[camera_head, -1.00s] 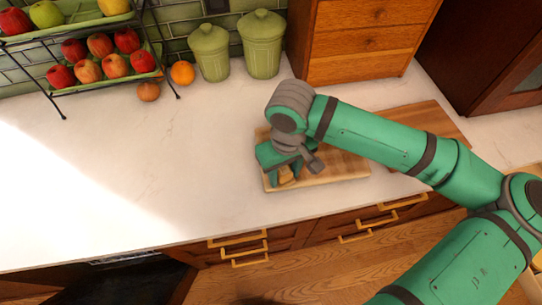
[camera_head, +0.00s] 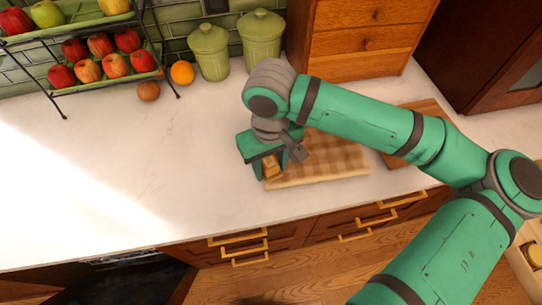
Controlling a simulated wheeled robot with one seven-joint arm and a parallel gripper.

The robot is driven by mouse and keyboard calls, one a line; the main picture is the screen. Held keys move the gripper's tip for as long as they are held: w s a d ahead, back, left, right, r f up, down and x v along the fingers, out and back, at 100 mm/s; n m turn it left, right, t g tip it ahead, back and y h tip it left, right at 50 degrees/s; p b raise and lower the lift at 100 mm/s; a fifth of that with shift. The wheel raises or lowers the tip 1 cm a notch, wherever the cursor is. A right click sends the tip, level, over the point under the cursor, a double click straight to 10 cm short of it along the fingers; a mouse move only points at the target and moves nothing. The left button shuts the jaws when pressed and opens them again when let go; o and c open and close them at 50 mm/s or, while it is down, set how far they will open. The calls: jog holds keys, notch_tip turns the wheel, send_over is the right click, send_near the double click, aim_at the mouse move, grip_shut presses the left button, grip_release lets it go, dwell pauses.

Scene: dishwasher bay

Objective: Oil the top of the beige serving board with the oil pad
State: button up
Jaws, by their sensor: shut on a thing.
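The beige serving board (camera_head: 335,162) lies flat on the counter with a checkered wood top, its left part hidden behind my gripper. My gripper (camera_head: 270,172) points down at the board's left end and is shut on a small tan block, which I take to be the oil pad (camera_head: 271,165). Only part of the pad shows between the green fingers. The pad is at or just above the board's left end; I cannot tell whether it touches.
A darker brown board (camera_head: 411,152) lies to the right, partly behind my arm. Green canisters (camera_head: 262,38), a wooden drawer unit (camera_head: 360,45) and a fruit rack (camera_head: 100,75) stand at the back. An orange (camera_head: 182,72) sits beside the rack. The counter (camera_head: 150,150) left of the board is clear.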

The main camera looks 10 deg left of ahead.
jog(key=shift+a+r, duration=0.1)
jog(key=shift+r, duration=1.85)
